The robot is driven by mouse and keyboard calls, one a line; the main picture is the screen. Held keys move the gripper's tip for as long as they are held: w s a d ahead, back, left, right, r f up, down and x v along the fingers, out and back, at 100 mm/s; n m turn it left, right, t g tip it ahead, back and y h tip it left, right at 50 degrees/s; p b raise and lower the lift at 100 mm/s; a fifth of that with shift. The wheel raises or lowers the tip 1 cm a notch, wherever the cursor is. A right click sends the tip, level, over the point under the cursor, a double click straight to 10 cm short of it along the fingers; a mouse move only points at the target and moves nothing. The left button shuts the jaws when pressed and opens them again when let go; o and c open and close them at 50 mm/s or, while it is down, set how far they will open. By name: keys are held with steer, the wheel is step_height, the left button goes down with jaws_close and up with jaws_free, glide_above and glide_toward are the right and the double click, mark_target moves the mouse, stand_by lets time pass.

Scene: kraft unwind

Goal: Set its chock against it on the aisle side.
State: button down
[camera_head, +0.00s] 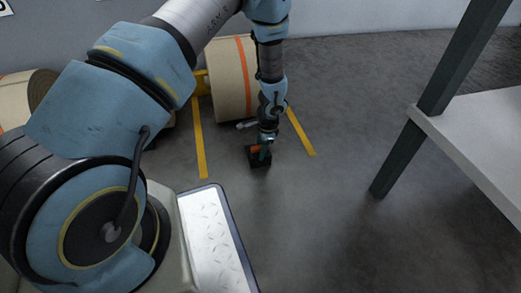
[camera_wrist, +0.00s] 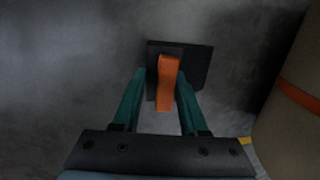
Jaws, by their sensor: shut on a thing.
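The black chock (camera_head: 257,161) with an orange handle is below my gripper (camera_head: 265,147) in the head view. In the wrist view the handle (camera_wrist: 167,75) stands between the two teal fingers of my gripper (camera_wrist: 165,88), which is shut on it. The black chock body (camera_wrist: 195,66) shows beyond the fingertips. Whether the chock touches the floor or hangs just above it is unclear. A large kraft roll (camera_head: 226,83) with an orange stripe lies behind, apart from the chock. The roll's edge (camera_wrist: 296,103) also shows at the right of the wrist view.
Yellow floor lines run left (camera_head: 200,145) and right (camera_head: 300,131) of the chock. Another roll (camera_head: 25,98) is at far left. A dark-legged table (camera_head: 470,120) stands right, with clear floor between.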

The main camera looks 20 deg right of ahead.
steer(key=shift+w, duration=0.5)
stand_by(0.4)
steer(key=shift+c, duration=1.8)
jaws_free()
steer(key=shift+r+p, duration=0.1)
steer(key=shift+p, duration=0.2)
